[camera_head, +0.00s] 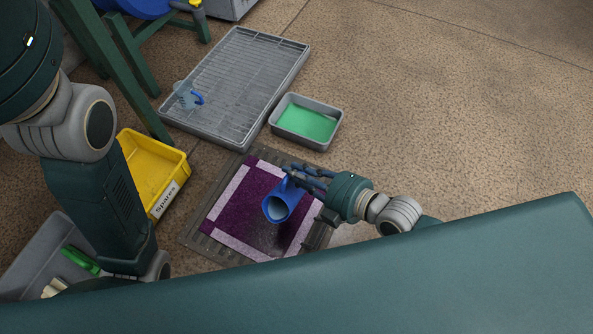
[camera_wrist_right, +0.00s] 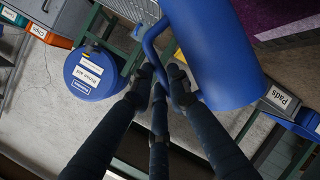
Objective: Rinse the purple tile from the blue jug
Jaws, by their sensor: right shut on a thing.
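The purple tile (camera_head: 234,208), with a pale pinkish border, lies flat on a grey slatted mat on the floor in the head view. The blue jug (camera_head: 289,196) is above the tile, tipped so its pale open mouth faces the lower left. My right gripper (camera_head: 293,177) is shut on the jug's handle. In the wrist view its dark fingers close around the handle of the jug (camera_wrist_right: 212,50). A darker greyish patch shows on the tile below the mouth; I cannot tell whether it is water or shadow. My left arm shows at left, its gripper out of view.
A grey grated tray (camera_head: 290,82) with a clear, blue-handled jug (camera_head: 186,95) lies behind the tile. A grey tub of green liquid (camera_head: 307,121) and a yellow "Spares" bin (camera_head: 178,158) stand nearby. The floor at right is clear.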

